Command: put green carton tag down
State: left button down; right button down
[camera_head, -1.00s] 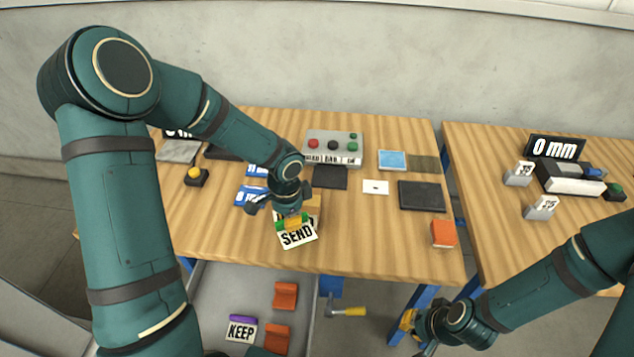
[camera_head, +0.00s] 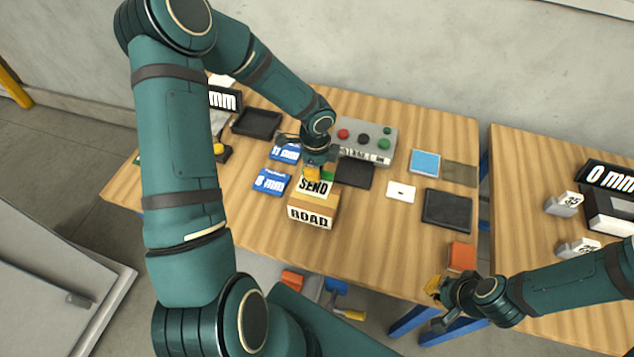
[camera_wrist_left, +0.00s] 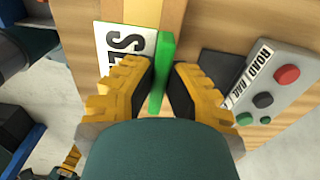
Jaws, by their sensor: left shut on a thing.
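The green carton tag is a white card reading SEND (camera_head: 314,187) with a green grip bar (camera_wrist_left: 164,72) along one edge. My left gripper (camera_wrist_left: 160,82) is shut on the green bar, one yellow finger pad on each side. In the head view the card is over the top of a brown carton (camera_head: 328,207) whose front reads ROAD; I cannot tell whether it touches the carton. The left wrist view shows part of the card's lettering. My right gripper (camera_head: 437,304) appears open and empty near the table's front right corner.
Two blue cards (camera_head: 271,181) lie left of the carton. A grey button box (camera_head: 366,141) and a dark pad (camera_head: 354,173) are behind it. A black tray (camera_head: 447,210) and an orange block (camera_head: 461,256) are to the right. Bare wood lies right of the carton.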

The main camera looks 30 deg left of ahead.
pick_arm(q)
jog(key=shift+f, duration=2.6)
jog(key=shift+f+b, duration=0.15)
jog(key=shift+b, duration=0.2)
jog(key=c, duration=1.1)
grip_release()
